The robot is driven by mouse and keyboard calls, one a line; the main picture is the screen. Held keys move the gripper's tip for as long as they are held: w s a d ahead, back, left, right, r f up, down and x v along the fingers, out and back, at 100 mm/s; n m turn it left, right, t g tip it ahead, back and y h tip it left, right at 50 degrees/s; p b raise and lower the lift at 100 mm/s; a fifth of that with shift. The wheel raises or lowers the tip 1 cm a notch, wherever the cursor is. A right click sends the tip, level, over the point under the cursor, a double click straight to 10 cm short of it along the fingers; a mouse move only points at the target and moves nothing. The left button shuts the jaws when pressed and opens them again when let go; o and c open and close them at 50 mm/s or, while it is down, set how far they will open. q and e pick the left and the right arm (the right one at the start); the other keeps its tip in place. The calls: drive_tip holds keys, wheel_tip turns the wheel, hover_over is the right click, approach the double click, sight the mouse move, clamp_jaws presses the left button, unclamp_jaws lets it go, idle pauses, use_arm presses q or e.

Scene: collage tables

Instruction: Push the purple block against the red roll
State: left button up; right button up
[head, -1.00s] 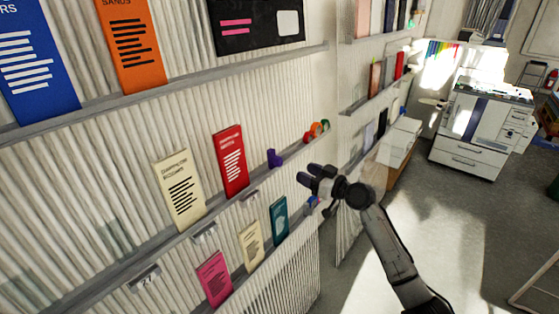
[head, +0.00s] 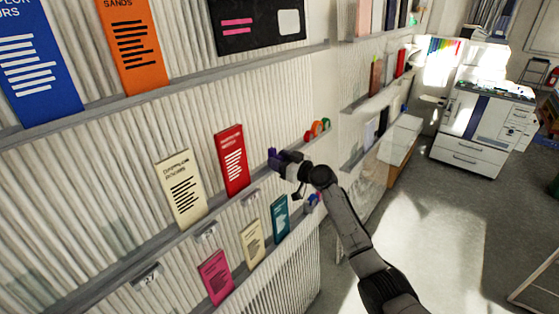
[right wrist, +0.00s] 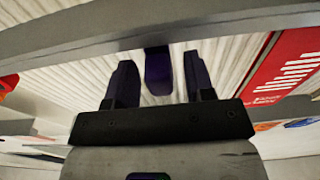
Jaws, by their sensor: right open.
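The purple block (right wrist: 158,72) shows in the right wrist view between the two dark fingers of my right gripper (right wrist: 160,62), with a gap on each side. In the head view my right gripper (head: 279,158) is at the block on the shelf ledge and mostly hides it. The gripper is open. The red roll (head: 308,136) rests on the same ledge, to the right of and beyond the gripper, apart from it. An orange roll (head: 317,128) and a green roll (head: 326,124) stand beside it. My left gripper is not in view.
A red booklet (head: 233,161) stands on the ledge close to the left of the gripper, with a cream booklet (head: 182,188) farther left. A lower ledge holds a teal booklet (head: 280,219) and others. The ledge between gripper and red roll looks clear.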

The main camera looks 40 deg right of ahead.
drive_tip(key=c, duration=0.6)
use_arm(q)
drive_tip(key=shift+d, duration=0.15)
use_arm(e)
clamp_jaws()
